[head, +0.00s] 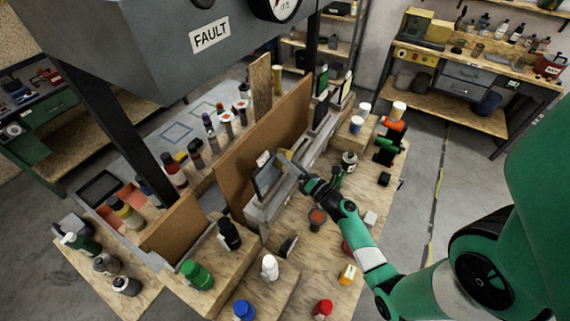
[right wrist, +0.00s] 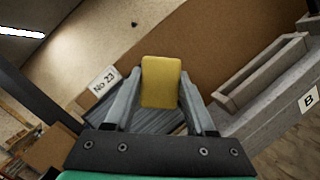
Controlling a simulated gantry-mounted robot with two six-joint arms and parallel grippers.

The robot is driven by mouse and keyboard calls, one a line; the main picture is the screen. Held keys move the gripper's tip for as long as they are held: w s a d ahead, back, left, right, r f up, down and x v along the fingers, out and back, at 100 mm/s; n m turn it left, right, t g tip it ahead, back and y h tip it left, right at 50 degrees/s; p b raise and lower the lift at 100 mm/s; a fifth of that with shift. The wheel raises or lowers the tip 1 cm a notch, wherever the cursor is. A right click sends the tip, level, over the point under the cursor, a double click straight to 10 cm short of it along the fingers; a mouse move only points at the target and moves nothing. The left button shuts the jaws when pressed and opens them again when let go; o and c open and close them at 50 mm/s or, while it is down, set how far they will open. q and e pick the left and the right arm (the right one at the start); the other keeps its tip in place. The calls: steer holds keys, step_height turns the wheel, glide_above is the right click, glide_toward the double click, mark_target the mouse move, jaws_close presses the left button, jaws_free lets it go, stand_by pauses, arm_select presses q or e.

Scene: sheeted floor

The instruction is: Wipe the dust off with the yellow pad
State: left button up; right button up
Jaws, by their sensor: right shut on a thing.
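My right gripper (head: 296,168) is shut on the yellow pad (right wrist: 161,82), which stands out between its two fingers in the right wrist view. In the head view the pad (head: 285,156) is small, just beyond the fingertips. It is close to a dark, tilted panel (head: 267,180) in front of the brown board. The panel (right wrist: 150,121) also shows behind the fingers in the right wrist view, beside a white "No 23" label (right wrist: 104,82). I cannot tell whether the pad touches the panel. I cannot make out any dust. My left gripper is not in view.
An upright brown board (head: 235,160) runs behind the panel. A grey trough (right wrist: 260,70) lies right of the pad. Green (head: 197,274), black (head: 229,234) and white (head: 270,267) bottles stand at the front.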

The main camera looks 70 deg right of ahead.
steer(key=s, duration=0.2)
steer(key=s+a+p, duration=0.1)
steer(key=s+r+p, duration=0.1)
steer(key=s, duration=0.1)
steer(key=shift+s+a, duration=0.3)
steer(key=shift+s, duration=0.05)
stand_by(0.3)
steer(key=s+p, duration=0.2)
steer(key=s, duration=0.1)
steer(key=shift+a+r, duration=0.15)
steer(key=shift+a, duration=0.2)
